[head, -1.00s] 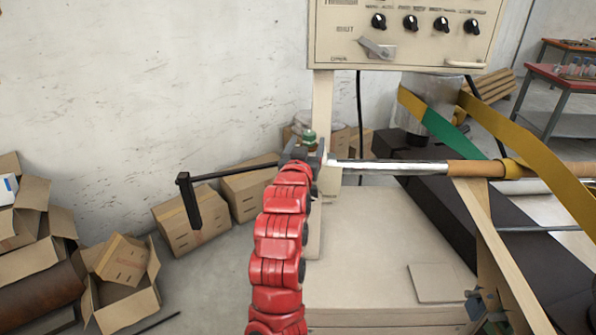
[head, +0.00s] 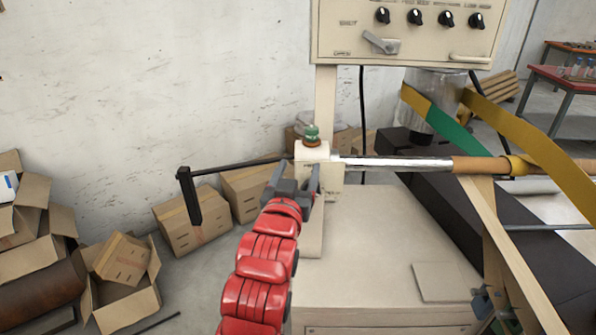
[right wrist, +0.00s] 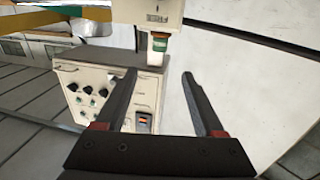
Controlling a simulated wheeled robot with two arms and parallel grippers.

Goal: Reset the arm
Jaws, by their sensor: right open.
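My right gripper (head: 293,170) is open and empty, with its red arm coming up from the bottom of the head view. It is beside the cream bearing block (head: 312,153) of the winder, just below and left of it. In the right wrist view the two dark fingers (right wrist: 160,77) are spread apart, with nothing between them. A green and orange knob (head: 311,135) stands on top of the block; it also shows in the right wrist view (right wrist: 159,45), beyond the fingertips. A black crank (head: 230,168) reaches left from the block. My left gripper is out of view.
A steel shaft (head: 395,163) runs right from the block to a brown tube (head: 480,165) with yellow tape (head: 530,140). A control panel (head: 410,30) hangs above. Cardboard boxes (head: 180,228) stand on the floor at left. The cream cabinet top (head: 360,240) is mostly clear.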

